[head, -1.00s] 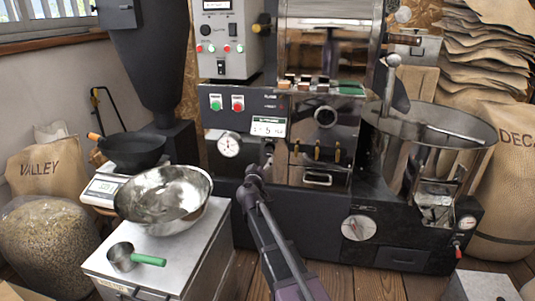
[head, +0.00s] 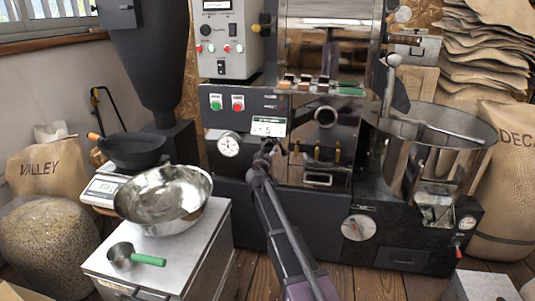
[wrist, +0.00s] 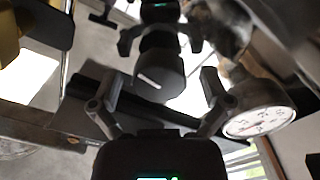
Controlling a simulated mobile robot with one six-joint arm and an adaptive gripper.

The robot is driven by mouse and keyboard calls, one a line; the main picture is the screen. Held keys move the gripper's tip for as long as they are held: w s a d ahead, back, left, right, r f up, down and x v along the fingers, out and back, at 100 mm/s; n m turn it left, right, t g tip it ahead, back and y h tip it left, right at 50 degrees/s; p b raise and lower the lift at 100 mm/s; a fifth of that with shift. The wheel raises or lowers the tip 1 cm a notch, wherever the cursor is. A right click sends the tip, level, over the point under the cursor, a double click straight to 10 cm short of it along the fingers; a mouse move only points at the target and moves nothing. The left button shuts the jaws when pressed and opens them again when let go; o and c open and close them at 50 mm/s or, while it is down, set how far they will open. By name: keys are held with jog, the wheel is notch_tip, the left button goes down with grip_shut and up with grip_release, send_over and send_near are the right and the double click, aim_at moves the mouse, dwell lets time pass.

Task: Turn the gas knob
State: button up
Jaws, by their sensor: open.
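A black knob with a white pointer line (wrist: 160,78) shows in the wrist view, which I take to be the gas knob. It lies between the two spread fingers of my gripper (wrist: 160,92), and I see no finger clearly touching it. My gripper is open and holds nothing. In the head view my gripper (head: 268,151) is at the front of the black roaster (head: 300,208), just below a small white display card (head: 268,127). The knob cannot be made out there; the gripper and arm seem to cover it.
A round white gauge (head: 229,145) is left of my gripper; a white-faced gauge (wrist: 262,121) is close to the right finger in the wrist view. A steel bowl (head: 166,198) and a green-handled scoop (head: 133,256) stand on a cabinet at left. A cooling drum (head: 440,130) stands at right.

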jog(key=c, duration=1.2)
jog(key=shift+o, duration=0.2)
jog(key=shift+n, duration=0.4)
jog(key=n, duration=0.9)
jog(key=shift+w+a+n, duration=0.1)
jog(key=shift+n, duration=0.2)
jog(key=n, duration=0.9)
jog(key=shift+f+n, duration=0.1)
jog(key=shift+n, duration=0.2)
